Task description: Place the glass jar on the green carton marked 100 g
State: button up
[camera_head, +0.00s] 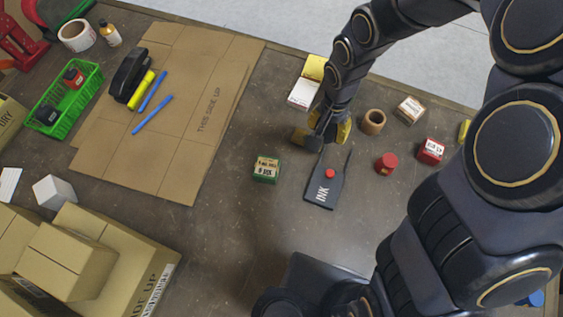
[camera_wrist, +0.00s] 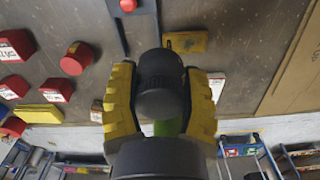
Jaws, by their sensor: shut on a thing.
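My gripper (camera_head: 327,128) is over the middle of the table in the head view. In the wrist view its yellow fingers (camera_wrist: 162,104) are shut on a dark, round-topped thing (camera_wrist: 160,82), which I take to be the glass jar. A green patch shows just below it; the rest of its body is hidden. The green carton (camera_head: 265,168) stands on the table to the left of and below my gripper in the head view, apart from it. Its printed label is too small to read surely. I cannot make the carton out in the wrist view.
A red-lidded jar (camera_head: 386,163), a brown ring (camera_head: 373,122) and a red box (camera_head: 430,150) stand further right. Flat cardboard (camera_head: 175,110) lies left, with bare table between it and the carton.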

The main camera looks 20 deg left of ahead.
aim_at(267, 166)
jog(key=s+a+n, duration=0.4)
jog(key=s+a, duration=0.4)
jog(key=a, duration=0.2)
jog(key=shift+s+a+f, duration=0.1)
jog(key=shift+a+f, duration=0.05)
jog(key=shift+f, duration=3.95)
jog(key=shift+f, duration=0.1)
jog(key=o, duration=1)
notch_tip(267, 166, up, 12)
jog(key=shift+r, duration=0.15)
